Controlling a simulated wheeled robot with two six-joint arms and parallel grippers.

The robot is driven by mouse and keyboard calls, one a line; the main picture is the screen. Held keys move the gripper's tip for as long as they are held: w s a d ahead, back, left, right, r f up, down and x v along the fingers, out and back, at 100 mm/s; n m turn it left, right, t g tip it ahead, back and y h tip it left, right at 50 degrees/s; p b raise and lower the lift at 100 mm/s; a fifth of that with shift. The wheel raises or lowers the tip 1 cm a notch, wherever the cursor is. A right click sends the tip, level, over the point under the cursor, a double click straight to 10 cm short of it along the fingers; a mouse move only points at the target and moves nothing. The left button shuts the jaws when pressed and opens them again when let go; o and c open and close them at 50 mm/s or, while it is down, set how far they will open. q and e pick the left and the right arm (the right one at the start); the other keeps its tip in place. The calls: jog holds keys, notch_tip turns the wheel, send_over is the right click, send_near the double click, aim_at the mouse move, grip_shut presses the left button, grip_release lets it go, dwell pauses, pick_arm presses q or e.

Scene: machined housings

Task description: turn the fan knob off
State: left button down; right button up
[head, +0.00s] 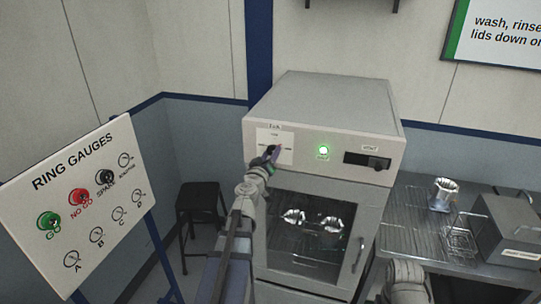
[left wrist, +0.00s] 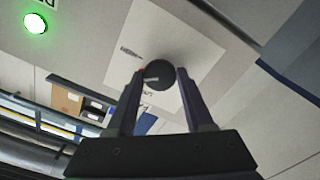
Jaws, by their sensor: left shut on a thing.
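The fan knob is a round dark knob on a white plate (head: 287,155) at the left of the grey cabinet's front panel. In the left wrist view the knob (left wrist: 159,76) sits between my fingertips, and a short pale mark shows on its face. My left gripper (head: 270,155) is shut on the knob and hides most of it in the head view. In the left wrist view the fingers (left wrist: 160,80) touch either side of the knob. The plate's small lettering is too small to read surely. Of my right arm only a link shows at the bottom; its gripper is out of view.
A green lamp (head: 323,150) is lit right of the plate, with a dark switch slot (head: 367,161) beyond it. Below, the glazed door (head: 310,235) is closed over metal housings. A gauge board (head: 80,200) stands left, a black stool (head: 200,205) behind it, a steel bench (head: 415,215) right.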

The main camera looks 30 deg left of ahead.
pick_arm(q)
jog(key=n, duration=1.4)
jog(key=shift+n, duration=0.4)
jog(key=n, duration=0.3)
jog(key=shift+s+n, duration=0.1)
jog(key=shift+n, duration=0.2)
jog(key=n, duration=0.3)
jog(key=shift+n, duration=0.3)
jog(key=n, duration=0.4)
jog(key=shift+n, duration=1.5)
jog(key=shift+c, duration=1.5)
grip_release()
